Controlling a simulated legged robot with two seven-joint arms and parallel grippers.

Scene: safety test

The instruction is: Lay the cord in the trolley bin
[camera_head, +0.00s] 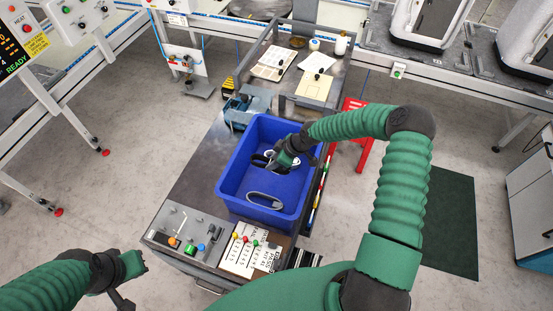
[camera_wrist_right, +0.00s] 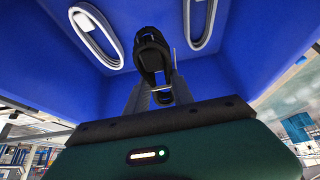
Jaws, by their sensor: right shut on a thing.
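The blue trolley bin (camera_head: 232,189) stands open on a dark trolley in the middle of the head view. Its blue wall also shows in the wrist view (camera_wrist_right: 40,45). My right gripper (camera_head: 272,161) is inside the bin's opening, shut on a black looped cord (camera_wrist_right: 152,55). In the wrist view the black cord hangs between the fingers; I cannot tell whether it touches the bin floor. A grey looped cord (camera_head: 264,200) lies in the bin's near part, and a white one (camera_head: 285,155) lies partly behind my gripper. My left gripper (camera_head: 130,266) is low at the left, its fingers unclear.
A label card (camera_head: 243,252) lies near the front edge. A red stand (camera_head: 355,125) is right of the trolley. A bench runs along the back.

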